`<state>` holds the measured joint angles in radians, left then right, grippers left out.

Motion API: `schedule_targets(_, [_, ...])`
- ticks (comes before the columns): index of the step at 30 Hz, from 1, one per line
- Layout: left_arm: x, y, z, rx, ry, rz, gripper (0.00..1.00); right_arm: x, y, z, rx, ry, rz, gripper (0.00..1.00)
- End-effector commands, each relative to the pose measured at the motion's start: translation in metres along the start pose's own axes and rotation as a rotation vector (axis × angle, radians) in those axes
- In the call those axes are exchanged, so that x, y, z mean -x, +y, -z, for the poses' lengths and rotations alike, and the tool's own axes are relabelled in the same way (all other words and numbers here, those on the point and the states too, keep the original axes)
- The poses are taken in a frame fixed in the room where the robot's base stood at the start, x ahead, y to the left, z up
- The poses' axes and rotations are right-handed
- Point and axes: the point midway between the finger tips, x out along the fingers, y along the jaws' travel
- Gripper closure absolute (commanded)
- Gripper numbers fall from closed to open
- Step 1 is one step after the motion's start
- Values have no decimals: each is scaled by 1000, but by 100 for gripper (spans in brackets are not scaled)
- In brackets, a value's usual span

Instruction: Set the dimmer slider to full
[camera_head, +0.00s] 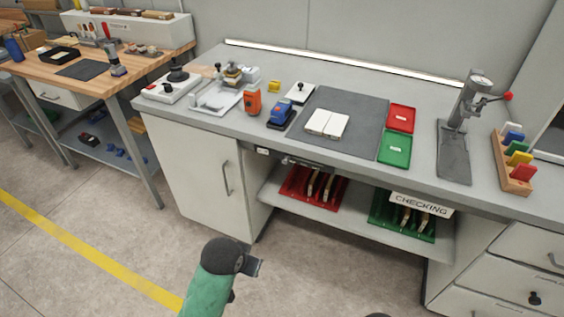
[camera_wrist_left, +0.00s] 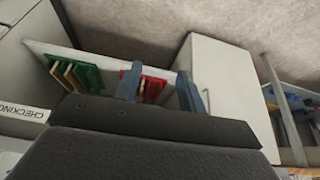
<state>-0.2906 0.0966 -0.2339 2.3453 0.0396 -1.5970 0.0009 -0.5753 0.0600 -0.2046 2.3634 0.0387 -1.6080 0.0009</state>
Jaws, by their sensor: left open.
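No part is clearly recognisable as the dimmer slider. A white plate with a small black knob (camera_head: 299,92) lies on the grey bench in the head view. A small white fitting (camera_head: 262,150) sits on the bench's front edge, too small to read. A lit strip (camera_head: 330,60) runs along the bench's back edge. My left gripper (camera_head: 256,267) is in front of the bench and below its top, apart from everything. In the left wrist view its two fingers (camera_wrist_left: 159,88) are spread and empty. My right gripper is not seen.
The bench (camera_head: 290,146) carries a grey mat (camera_head: 360,105), red (camera_head: 400,118) and green trays (camera_head: 395,149), and a lever press (camera_head: 462,125). A shelf below holds red (camera_head: 300,190) and green racks (camera_head: 385,222). A cabinet door (camera_head: 205,175) stands left. The floor in front is clear.

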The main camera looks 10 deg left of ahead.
Motion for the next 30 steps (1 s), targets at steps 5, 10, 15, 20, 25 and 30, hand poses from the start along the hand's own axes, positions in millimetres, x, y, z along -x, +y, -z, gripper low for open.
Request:
schedule_targets(5, [-14,-15,67,-28,112,30,60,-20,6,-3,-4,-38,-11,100])
schedule_targets(10, [-36,-28,136,-49,293,52,60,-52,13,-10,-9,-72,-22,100])
schedule_targets(15, [-60,-34,183,-59,484,53,60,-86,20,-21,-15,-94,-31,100])
schedule_targets(20, [-81,-34,203,-55,662,38,60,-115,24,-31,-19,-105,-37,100])
schedule_targets(25, [-78,-31,225,-46,870,16,60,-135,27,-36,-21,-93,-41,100])
schedule_targets(30, [-55,-28,243,-38,1047,-7,60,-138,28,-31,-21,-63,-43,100])
